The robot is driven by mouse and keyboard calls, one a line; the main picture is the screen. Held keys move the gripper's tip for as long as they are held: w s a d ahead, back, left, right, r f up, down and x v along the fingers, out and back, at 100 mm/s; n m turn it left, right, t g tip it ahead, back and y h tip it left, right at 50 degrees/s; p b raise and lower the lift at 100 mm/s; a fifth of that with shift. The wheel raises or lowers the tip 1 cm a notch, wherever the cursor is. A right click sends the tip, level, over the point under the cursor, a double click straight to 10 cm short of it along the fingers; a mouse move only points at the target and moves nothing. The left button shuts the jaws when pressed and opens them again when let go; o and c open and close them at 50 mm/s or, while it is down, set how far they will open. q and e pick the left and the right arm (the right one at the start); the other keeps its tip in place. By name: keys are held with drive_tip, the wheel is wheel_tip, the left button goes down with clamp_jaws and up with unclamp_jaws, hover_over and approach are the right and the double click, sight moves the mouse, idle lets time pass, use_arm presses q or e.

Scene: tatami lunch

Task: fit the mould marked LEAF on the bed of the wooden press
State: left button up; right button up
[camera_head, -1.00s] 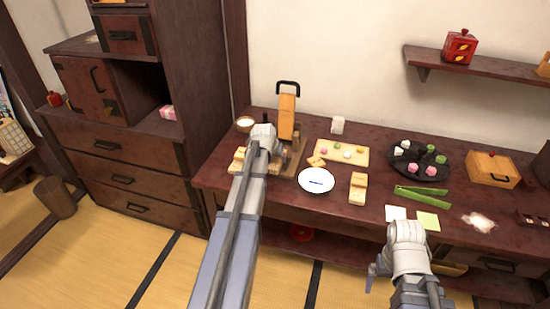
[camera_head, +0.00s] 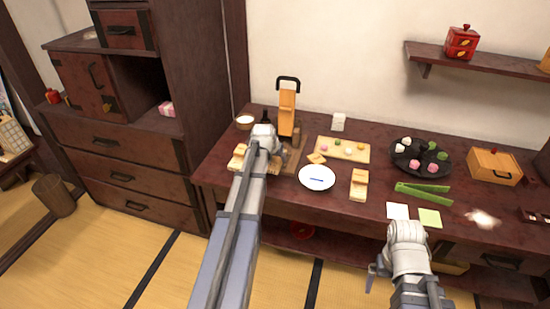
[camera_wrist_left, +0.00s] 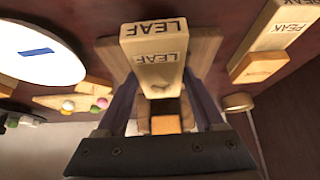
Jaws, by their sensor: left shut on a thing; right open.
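The mould marked LEAF (camera_wrist_left: 155,55) is a pale wooden block in the left wrist view. My left gripper (camera_wrist_left: 165,100) is shut on it, with one finger on each side. The wooden press (camera_head: 287,112) stands upright at the back left of the table, with an orange-brown arm and a black handle. Its base (camera_wrist_left: 205,50) shows behind the mould. I cannot tell whether the mould touches the bed. In the head view my left arm hides the mould and part of the bed. My right gripper (camera_head: 375,277) is open near the table's front edge, away from the press.
A mould marked PEAK (camera_wrist_left: 275,38) lies beside the press. A white plate (camera_head: 317,178), a board of sweets (camera_head: 361,156) and another wooden block (camera_head: 358,185) are to the right.

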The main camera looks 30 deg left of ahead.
use_arm(q)
drive_tip(key=shift+f+b, duration=0.5)
drive_tip(key=shift+f, duration=0.05)
drive_tip(key=o, duration=1.4)
drive_tip(key=p+v, duration=0.6)
drive_tip(key=v, duration=0.2)
drive_tip(key=shift+p, duration=0.35)
drive_tip(key=shift+w+f, duration=0.1)
drive_tip(key=shift+f, duration=0.1)
drive_tip(key=b+x, duration=0.7)
drive_tip(key=x, duration=0.1)
drive_tip(key=shift+r+p, duration=0.35)
drive_tip(key=shift+r, duration=0.05)
drive_tip(key=shift+f, duration=0.1)
